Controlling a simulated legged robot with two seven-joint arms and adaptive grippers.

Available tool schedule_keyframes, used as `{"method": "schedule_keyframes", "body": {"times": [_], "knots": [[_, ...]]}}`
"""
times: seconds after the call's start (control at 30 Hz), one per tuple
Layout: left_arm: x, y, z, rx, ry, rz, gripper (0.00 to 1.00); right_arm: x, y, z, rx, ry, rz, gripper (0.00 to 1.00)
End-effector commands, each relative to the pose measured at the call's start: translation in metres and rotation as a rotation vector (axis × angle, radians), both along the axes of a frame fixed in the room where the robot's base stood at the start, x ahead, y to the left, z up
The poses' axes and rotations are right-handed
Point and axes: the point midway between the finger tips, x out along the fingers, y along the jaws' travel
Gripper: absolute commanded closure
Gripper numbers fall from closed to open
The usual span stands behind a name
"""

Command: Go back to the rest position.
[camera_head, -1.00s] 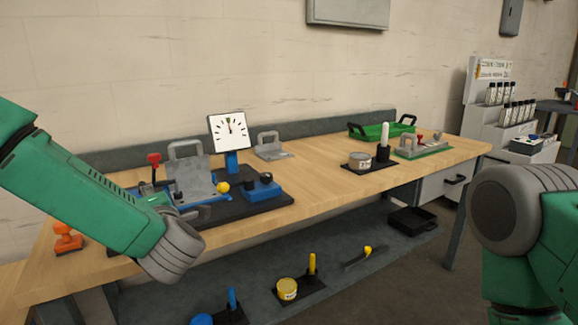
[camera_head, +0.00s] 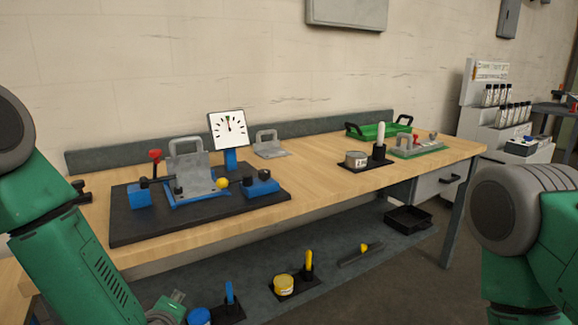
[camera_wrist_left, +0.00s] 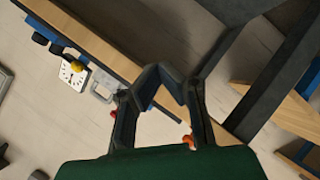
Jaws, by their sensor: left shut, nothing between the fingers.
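My left arm (camera_head: 75,245) hangs down along the left edge of the head view, and its gripper is out of that picture. In the left wrist view my left gripper (camera_wrist_left: 166,80) shows its dark fingers shut with nothing between them, clear of the bench. My right arm (camera_head: 530,235) is at the right edge of the head view; its gripper is not in view. The workbench (camera_head: 330,205) stands ahead, with the black base plate (camera_head: 130,232) on its left part.
On the plate are a grey guard (camera_head: 190,170), a yellow ball (camera_head: 222,183), blue blocks (camera_head: 262,183) and a dial (camera_head: 228,130). A green tray (camera_head: 372,131) is at the back right. The lower shelf (camera_head: 255,262) holds a yellow tin (camera_head: 284,284). Bench front is clear.

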Motion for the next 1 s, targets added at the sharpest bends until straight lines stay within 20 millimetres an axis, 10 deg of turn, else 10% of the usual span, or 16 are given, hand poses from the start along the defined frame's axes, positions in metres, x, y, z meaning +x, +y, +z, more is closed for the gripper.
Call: {"method": "schedule_keyframes", "body": {"times": [0.2, 0.5, 0.7, 1.0], "knots": [[-0.124, -0.001, -0.115, 0.263, 0.460, -0.412, 1.00, 0.000, 0.000, 0.000, 0.000, 0.000, 0.000, 0.60], [-0.294, 0.031, -0.174, 0.458, 0.943, -0.917, 1.00, 0.000, 0.000, 0.000, 0.000, 0.000, 0.000, 0.60], [-0.333, 0.041, -0.176, 0.483, 1.045, -1.040, 1.00, 0.000, 0.000, 0.000, 0.000, 0.000, 0.000, 0.60], [-0.334, 0.042, -0.176, 0.484, 1.047, -1.043, 1.00, 0.000, 0.000, 0.000, 0.000, 0.000, 0.000, 0.60]]}}
